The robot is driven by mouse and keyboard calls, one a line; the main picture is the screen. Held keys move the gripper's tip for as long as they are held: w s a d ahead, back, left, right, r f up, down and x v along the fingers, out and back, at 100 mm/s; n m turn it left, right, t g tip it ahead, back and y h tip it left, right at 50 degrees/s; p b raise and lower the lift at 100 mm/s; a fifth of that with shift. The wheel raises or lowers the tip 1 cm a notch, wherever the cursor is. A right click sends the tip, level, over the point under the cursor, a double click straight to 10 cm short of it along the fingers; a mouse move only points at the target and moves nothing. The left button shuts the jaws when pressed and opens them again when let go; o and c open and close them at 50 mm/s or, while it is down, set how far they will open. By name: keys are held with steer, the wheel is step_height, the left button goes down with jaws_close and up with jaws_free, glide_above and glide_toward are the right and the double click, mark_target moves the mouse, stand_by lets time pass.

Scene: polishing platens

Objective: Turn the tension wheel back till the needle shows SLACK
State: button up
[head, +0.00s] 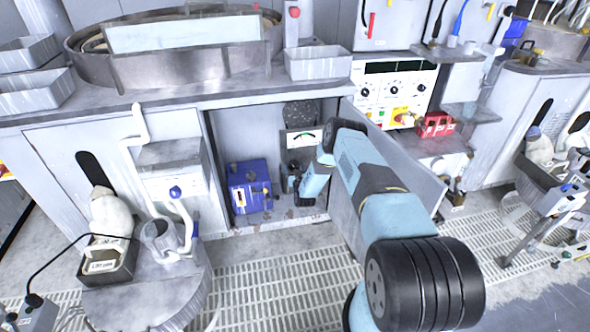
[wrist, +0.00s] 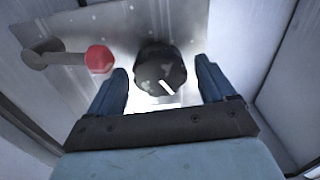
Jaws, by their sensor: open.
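A black round knob (wrist: 158,74) with a white pointer mark, which looks like the tension wheel, is on a metal plate in the wrist view. My gripper (wrist: 161,68) is open, with one blue finger on each side of this knob; I cannot tell whether they touch it. In the head view my gripper (head: 291,181) is inside the open cabinet, below a small gauge (head: 304,139) with coloured marks. The gauge's needle and wording are too small to read. My arm hides part of the cabinet's right side.
A lever with a red ball end (wrist: 99,59) is close left of the knob in the wrist view. A blue box (head: 249,187) stands on the cabinet floor, left of my gripper. The open cabinet door (head: 424,186) is on the right.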

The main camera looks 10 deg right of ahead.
steer(key=shift+c, duration=0.5)
steer(key=c, duration=1)
steer(key=shift+o, duration=0.2)
steer(key=shift+m, duration=1.1)
steer(key=o, duration=1.1)
steer(key=shift+c, duration=0.2)
steer(key=shift+s, duration=0.1)
steer(key=s, duration=1.3)
steer(key=shift+s, duration=0.3)
steer(key=shift+f, duration=0.1)
